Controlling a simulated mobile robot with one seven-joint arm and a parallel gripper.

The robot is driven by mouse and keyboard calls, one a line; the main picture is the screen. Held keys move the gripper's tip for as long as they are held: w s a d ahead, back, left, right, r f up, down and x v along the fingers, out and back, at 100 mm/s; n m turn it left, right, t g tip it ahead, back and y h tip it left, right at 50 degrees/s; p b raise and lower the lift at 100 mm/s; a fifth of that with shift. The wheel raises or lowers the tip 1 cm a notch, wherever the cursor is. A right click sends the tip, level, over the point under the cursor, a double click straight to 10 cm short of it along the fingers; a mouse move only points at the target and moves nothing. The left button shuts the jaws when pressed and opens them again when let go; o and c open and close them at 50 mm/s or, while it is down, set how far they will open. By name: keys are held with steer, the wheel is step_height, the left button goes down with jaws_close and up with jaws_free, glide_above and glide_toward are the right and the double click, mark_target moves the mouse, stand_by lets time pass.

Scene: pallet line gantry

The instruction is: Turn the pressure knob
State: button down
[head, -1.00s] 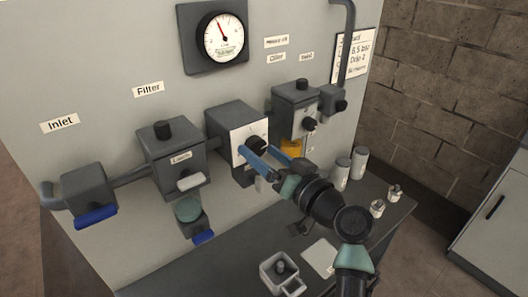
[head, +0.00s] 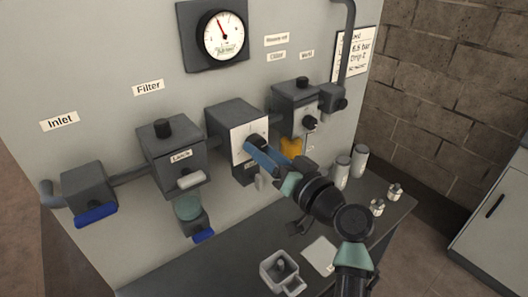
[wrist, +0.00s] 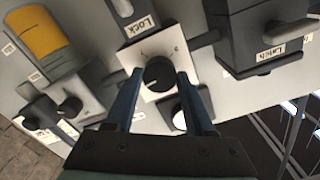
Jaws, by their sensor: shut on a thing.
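The pressure knob (head: 252,140) is a round black knob on the white front plate of the middle grey block (head: 235,118). In the wrist view the knob (wrist: 158,73) sits between the tips of my two blue fingers. My gripper (head: 259,147) reaches it from the front right and is shut on it, one finger on each side. In the head view the fingers partly cover the knob. The round dial gauge (head: 223,36) hangs above, its red needle pointing up and slightly left.
The filter block (head: 172,160) and the inlet block (head: 88,188) with a blue handle (head: 96,214) stand to the left. Another block (head: 297,105) with an orange part (head: 291,147) is close on the right. Below is a dark bench (head: 240,250) with a grey cup and canisters.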

steer(key=shift+m+p, duration=0.65)
steer(key=shift+m, duration=2.65)
steer(key=shift+c, duration=1.3)
jaws_free()
steer(key=shift+s, duration=0.1)
steer(key=b+v, duration=0.3)
steer(key=v, duration=1)
